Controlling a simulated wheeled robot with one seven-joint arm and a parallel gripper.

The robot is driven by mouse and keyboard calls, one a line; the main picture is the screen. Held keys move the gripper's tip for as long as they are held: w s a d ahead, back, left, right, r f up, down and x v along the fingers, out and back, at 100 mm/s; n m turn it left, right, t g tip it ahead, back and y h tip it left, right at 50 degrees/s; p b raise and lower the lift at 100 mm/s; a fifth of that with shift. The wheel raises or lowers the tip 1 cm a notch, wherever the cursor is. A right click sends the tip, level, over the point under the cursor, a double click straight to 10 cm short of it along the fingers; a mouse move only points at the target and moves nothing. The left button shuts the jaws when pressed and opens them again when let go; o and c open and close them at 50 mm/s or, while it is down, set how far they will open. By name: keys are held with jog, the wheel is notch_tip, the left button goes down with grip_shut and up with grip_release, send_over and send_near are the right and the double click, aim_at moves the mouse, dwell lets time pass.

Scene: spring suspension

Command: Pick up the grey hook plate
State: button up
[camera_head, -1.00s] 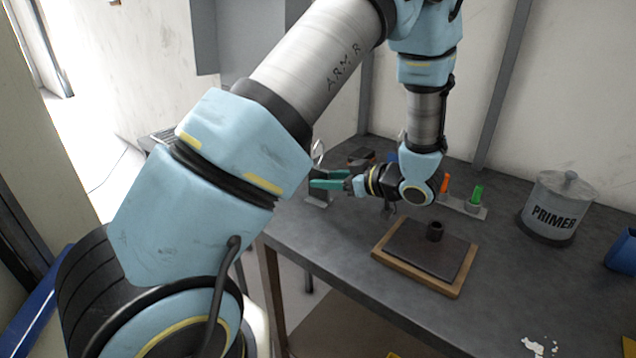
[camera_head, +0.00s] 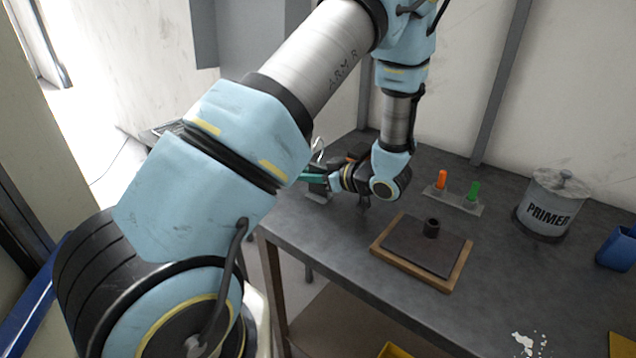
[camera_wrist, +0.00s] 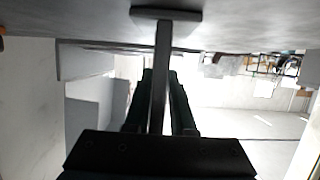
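The grey hook plate (camera_head: 318,197) stands near the table's back left edge, with a flat base and a shiny curved hook (camera_head: 318,149) on top. In the wrist view, which is upside down, its base (camera_wrist: 166,15) lies on the table and its narrow upright (camera_wrist: 161,60) runs down the picture between my fingers. My gripper (camera_head: 312,178) has teal fingers and reaches level to the left at the upright. The wrist view shows my gripper (camera_wrist: 160,80) with one finger on each side of the upright, close to it and apparently apart. My palm hides the upright's far end.
A wood-framed board (camera_head: 425,247) with a dark peg (camera_head: 431,227) lies in front. A rack (camera_head: 452,201) holds an orange and a green piece. A primer can (camera_head: 547,205) and a blue container (camera_head: 617,248) stand at right. The table's left edge is close.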

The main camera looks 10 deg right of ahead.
grip_shut()
dwell(1.0)
